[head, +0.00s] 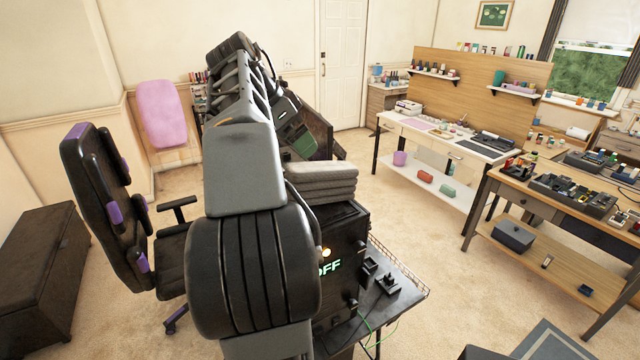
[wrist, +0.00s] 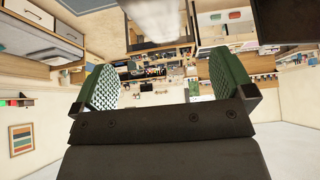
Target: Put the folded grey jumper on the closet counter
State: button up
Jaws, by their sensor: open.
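A folded grey stack, which looks like the jumper (head: 322,182), lies on top of a black box (head: 345,235) with a lit "OFF" sign, just right of my arm in the head view. My arm covers its left end. My gripper (wrist: 163,85) is open in the wrist view, with its two green ribbed pads wide apart and nothing seen between them. In the head view my arm hides much of the gripper. I cannot tell which surface is the closet counter.
A black and purple chair (head: 100,200) stands left of my arm, with a dark chest (head: 38,270) beyond it. A white-topped table (head: 450,140) and a wooden workbench (head: 540,190) full of small items stand to the right. Carpet (head: 430,230) is clear between.

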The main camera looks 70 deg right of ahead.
aim_at(317, 167)
jog(key=p+x, duration=0.1)
jog(key=x, duration=0.9)
jog(key=shift+d+f, duration=0.15)
jog(key=shift+f, duration=0.2)
jog(key=shift+c, duration=0.3)
jog(key=c, duration=1)
jog(key=shift+c, duration=0.7)
jog(key=shift+r, duration=0.15)
